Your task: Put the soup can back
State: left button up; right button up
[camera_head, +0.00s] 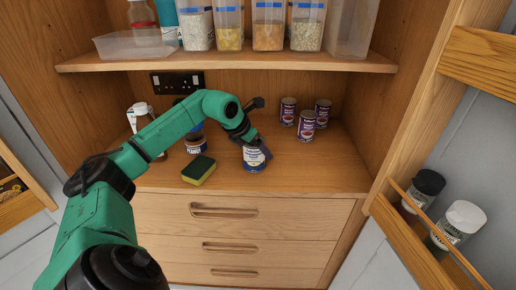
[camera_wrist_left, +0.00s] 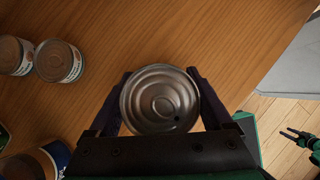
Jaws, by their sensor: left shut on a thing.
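A can with a white and blue label (camera_head: 254,162) is upright near the front of the wooden counter. My left gripper (camera_head: 257,147) is shut around it from above and behind. In the left wrist view the can's round metal top (camera_wrist_left: 160,98) sits between the fingers. I cannot tell whether its base touches the counter. Three dark purple and red cans (camera_head: 306,126) stand in a group at the back right of the counter, apart from the held can. My right gripper (camera_wrist_left: 291,133) shows small at the right of the left wrist view, its fingers apart and empty.
A yellow and green sponge (camera_head: 198,170) lies left of the held can. Jars and a white bottle (camera_head: 137,116) stand behind my left arm. A shelf (camera_head: 230,63) with containers hangs above. An open door rack (camera_head: 410,240) with shakers is at the right. The counter's right front is clear.

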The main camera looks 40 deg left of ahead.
pick_arm(q)
jog(key=shift+s+r, duration=0.1)
jog(key=o, duration=1.6)
jog(key=shift+c, duration=0.2)
jog(key=shift+f, duration=0.2)
pick_arm(e)
jog(key=shift+s+a+f, duration=0.15)
jog(key=shift+s+a, duration=0.1)
jog(key=shift+a, duration=0.15)
pick_arm(q)
jog(key=shift+r, duration=0.1)
